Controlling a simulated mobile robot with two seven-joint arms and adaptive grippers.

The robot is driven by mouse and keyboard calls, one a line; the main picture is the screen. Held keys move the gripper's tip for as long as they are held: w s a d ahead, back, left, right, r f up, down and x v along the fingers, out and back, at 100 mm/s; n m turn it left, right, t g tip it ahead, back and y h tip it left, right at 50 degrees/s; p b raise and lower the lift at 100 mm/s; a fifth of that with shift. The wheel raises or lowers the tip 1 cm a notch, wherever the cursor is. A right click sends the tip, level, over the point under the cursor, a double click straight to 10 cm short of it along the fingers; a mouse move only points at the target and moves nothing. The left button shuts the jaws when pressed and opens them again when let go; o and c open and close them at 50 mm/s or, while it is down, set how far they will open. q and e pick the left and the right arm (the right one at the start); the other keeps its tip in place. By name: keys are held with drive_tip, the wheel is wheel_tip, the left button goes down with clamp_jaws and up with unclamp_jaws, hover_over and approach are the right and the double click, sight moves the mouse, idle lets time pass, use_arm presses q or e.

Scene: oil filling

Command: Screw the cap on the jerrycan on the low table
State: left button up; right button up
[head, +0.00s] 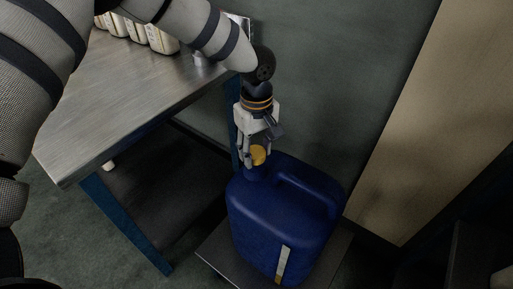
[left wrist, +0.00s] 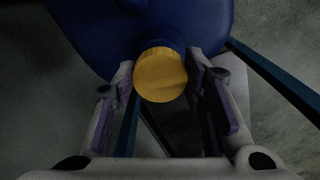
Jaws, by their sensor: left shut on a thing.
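The blue jerrycan (head: 285,215) stands upright on the low table (head: 216,252), with its handle on the right side of its top. The yellow cap (head: 259,154) is at the neck on the left of the jerrycan's top. My left gripper (head: 252,158) points down from above and is shut on the cap. In the left wrist view the cap (left wrist: 160,75) sits between the two fingers, with the blue jerrycan (left wrist: 150,25) behind it. The thread under the cap is hidden, so I cannot tell how tightly it sits. My right gripper is not in view.
A metal-topped workbench (head: 125,88) with a blue frame stands to the left, with several pale containers (head: 145,33) at its back. A tan panel (head: 425,130) rises on the right, close to the jerrycan. Grey floor shows at the lower left.

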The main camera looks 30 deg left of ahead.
use_arm(q)
drive_tip(key=shift+f+b, duration=0.3)
drive_tip(key=shift+f, duration=0.85)
idle(0.6)
drive_tip(key=o, duration=0.8)
drive_tip(key=shift+r, duration=0.1)
